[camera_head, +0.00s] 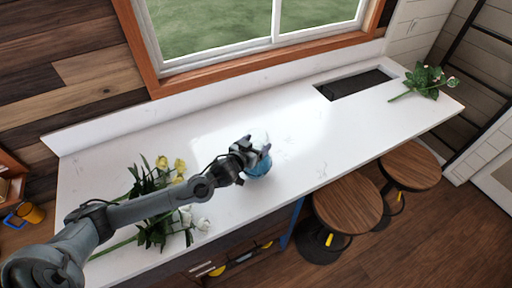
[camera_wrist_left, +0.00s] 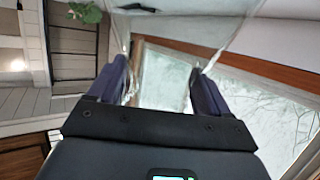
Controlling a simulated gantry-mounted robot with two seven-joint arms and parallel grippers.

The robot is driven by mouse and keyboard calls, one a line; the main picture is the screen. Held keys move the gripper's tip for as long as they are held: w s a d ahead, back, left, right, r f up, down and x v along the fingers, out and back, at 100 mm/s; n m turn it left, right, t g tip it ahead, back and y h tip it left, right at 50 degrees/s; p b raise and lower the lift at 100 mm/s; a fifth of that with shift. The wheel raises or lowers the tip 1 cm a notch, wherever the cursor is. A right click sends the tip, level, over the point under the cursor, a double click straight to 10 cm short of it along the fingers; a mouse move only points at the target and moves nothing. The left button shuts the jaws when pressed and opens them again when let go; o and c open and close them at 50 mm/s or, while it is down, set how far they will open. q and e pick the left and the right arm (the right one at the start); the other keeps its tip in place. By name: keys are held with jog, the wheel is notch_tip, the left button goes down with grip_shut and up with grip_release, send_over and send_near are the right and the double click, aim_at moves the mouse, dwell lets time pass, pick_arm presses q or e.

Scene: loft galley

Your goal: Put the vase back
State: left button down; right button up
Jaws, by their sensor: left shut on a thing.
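The vase (camera_head: 258,167) is rounded, pale at the top and blue lower down. It is over the middle of the white counter, near its front edge, and looks upright. My left gripper (camera_head: 255,152) reaches it from the left and is shut on it, hiding part of its side. In the left wrist view, both fingers of my left gripper (camera_wrist_left: 158,88) stand on either side of the see-through vase (camera_wrist_left: 160,75). I cannot tell whether its base touches the counter. My right gripper is not in view.
The white counter (camera_head: 310,140) is clear right of the vase up to a dark sink recess (camera_head: 354,84). Cut yellow flowers (camera_head: 170,167) and white flowers (camera_head: 194,222) lie at the left under my arm. More greenery (camera_head: 425,82) lies at the right end. Stools (camera_head: 347,205) stand in front.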

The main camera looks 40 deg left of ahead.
pick_arm(q)
jog(key=shift+w+f, duration=0.1)
jog(key=shift+f, duration=0.9)
grip_release()
jog(key=shift+f, duration=0.1)
jog(key=b+v, duration=0.1)
jog(key=v, duration=1)
jog(key=s+d+f+m+g, duration=0.1)
jog(key=s+d+f+g, duration=0.2)
jog(key=s, duration=0.4)
jog(key=s+d+f+m+g+h, duration=0.1)
jog(key=s+d+f+g, duration=0.2)
jog(key=s+d, duration=0.3)
jog(key=s+d+f+m+g+h, duration=0.1)
jog(key=s+d+f+g, duration=0.2)
jog(key=s, duration=0.6)
jog(key=shift+s+d+m+g, duration=0.25)
jog(key=shift+d+m+g, duration=0.15)
jog(key=shift+d+g, duration=0.65)
